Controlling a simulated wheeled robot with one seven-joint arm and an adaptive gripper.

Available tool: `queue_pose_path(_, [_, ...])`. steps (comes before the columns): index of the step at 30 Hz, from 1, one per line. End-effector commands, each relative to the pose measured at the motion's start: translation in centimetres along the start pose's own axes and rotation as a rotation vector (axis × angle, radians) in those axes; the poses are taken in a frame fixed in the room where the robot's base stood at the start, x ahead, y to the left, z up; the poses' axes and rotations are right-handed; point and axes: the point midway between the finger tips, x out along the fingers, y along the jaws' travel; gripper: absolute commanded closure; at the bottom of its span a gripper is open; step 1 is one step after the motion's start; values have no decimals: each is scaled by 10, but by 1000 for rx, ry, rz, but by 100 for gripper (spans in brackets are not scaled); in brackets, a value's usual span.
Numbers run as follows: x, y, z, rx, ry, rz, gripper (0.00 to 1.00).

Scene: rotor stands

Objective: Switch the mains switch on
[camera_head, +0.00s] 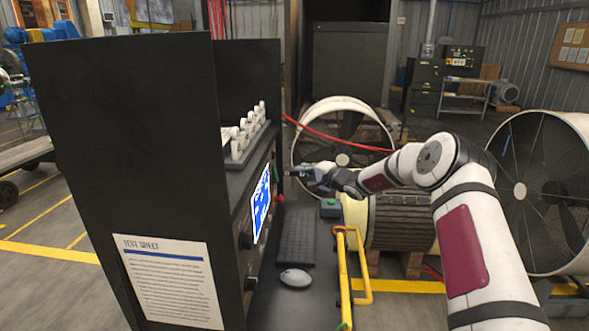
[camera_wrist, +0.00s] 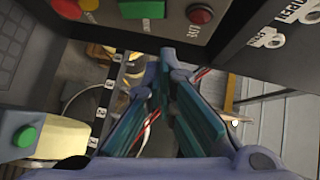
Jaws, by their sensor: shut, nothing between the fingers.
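The dark control cabinet (camera_head: 122,180) stands at left centre in the head view, its panel with a lit blue screen (camera_head: 261,205) facing right. My gripper (camera_head: 291,172) is in front of the panel's far end. In the wrist view its fingers converge and the tips (camera_wrist: 163,62) meet, shut and empty, apart from the panel as far as I can tell. I cannot tell which control is the mains switch.
A keyboard (camera_head: 296,237) and mouse (camera_head: 295,278) lie on the shelf below the panel. A small box with a green button (camera_head: 330,202) and a yellow rail (camera_head: 344,275) are close by. Large fans (camera_head: 343,160) and a wound drum (camera_head: 402,222) stand beyond the gripper.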

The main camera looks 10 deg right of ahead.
Motion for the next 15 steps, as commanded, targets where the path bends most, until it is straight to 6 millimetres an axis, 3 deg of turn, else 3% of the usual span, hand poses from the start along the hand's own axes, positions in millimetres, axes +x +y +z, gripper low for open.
queue_pose_path(1, [-13, 0, 0, 3, 1, 2, 100])
queue_pose_path(6, [-38, 0, 0, 1, 1, 2, 100])
queue_pose_path(15, [-51, 2, 0, 1, 0, 1, 100])
